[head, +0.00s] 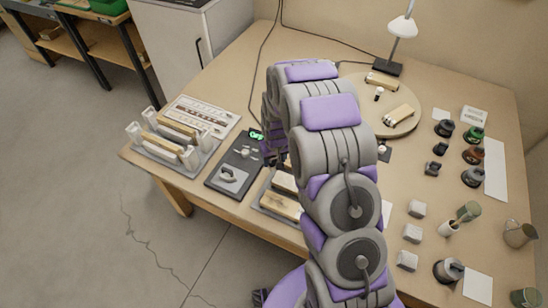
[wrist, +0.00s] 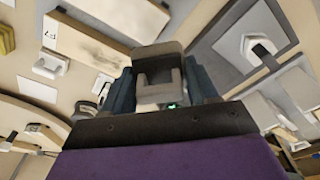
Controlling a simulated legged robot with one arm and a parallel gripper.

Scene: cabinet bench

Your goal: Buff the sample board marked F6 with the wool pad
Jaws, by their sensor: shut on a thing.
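In the wrist view my gripper (wrist: 160,92) is shut on a grey block with a raised, handle-like shape (wrist: 157,52). It may be the wool pad; its working face is hidden. A pale board with a brown, worn surface (wrist: 95,45) lies just beyond it on the left; a small mark at its end is turned and too small to read surely. In the head view my arm hides the gripper and what it holds. Boards (head: 284,206) lie on a grey tray partly behind my arm. I cannot tell which board is F6.
A rack with boards (head: 172,140) stands at the table's left. Beside it is a dark panel (head: 235,160) with a grey handled piece. A round disc (head: 412,103) and a lamp (head: 398,35) are at the back. Several blocks, cups and cans (head: 447,270) crowd the right side.

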